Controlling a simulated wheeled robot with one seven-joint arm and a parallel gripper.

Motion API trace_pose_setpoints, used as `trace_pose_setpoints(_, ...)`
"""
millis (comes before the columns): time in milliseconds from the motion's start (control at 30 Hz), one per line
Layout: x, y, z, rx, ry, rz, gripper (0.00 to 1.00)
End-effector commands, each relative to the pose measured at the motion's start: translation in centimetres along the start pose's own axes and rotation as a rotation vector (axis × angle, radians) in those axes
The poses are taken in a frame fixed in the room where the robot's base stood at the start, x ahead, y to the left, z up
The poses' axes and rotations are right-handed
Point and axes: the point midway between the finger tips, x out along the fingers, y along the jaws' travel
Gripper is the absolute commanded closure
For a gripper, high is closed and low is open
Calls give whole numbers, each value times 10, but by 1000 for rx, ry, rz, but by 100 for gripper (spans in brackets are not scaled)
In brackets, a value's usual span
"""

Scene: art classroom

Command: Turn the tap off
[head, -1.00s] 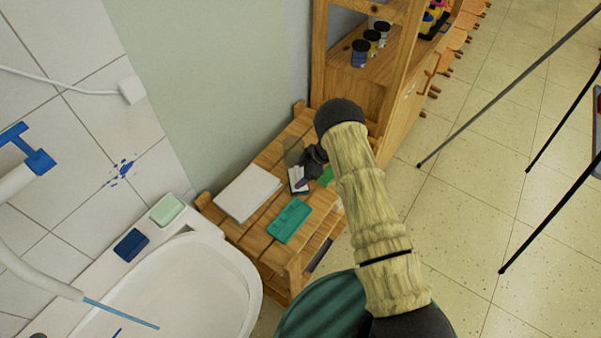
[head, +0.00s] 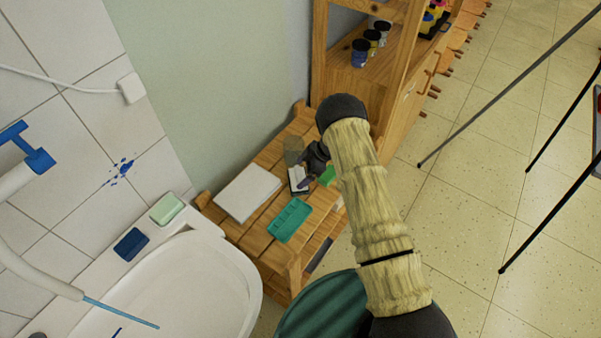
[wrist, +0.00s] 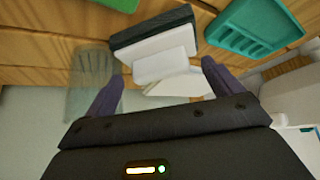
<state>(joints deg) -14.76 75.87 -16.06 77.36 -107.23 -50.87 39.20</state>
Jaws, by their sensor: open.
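The tap's blue lever handle (head: 27,148) is at the left edge of the head view, on top of a white tap body. The white spout (head: 38,272) reaches over the basin, and a thin blue stream (head: 120,313) comes from its end. My gripper (wrist: 160,85) shows in the wrist view with its two dark fingers apart and nothing between them. In the head view it is above the wooden bench, well to the right of the tap, and mostly hidden behind my arm.
The white sink (head: 195,275) lies between tap and bench. A green soap bar (head: 166,208) and a dark blue sponge (head: 131,244) sit on its rim. The slatted bench (head: 228,226) holds white paper (head: 247,192), a teal tray (head: 290,219) and a clear cup (head: 293,150). A shelf (head: 350,95) stands behind.

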Motion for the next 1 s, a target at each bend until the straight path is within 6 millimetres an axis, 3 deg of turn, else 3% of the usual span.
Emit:
trace_pose_setpoints(500,-94,0,0,0,0,1,9)
trace_pose_setpoints(667,-104,0,1,1,-1,0,9)
trace_pose_setpoints(1000,-105,0,0,1,-1,0,9)
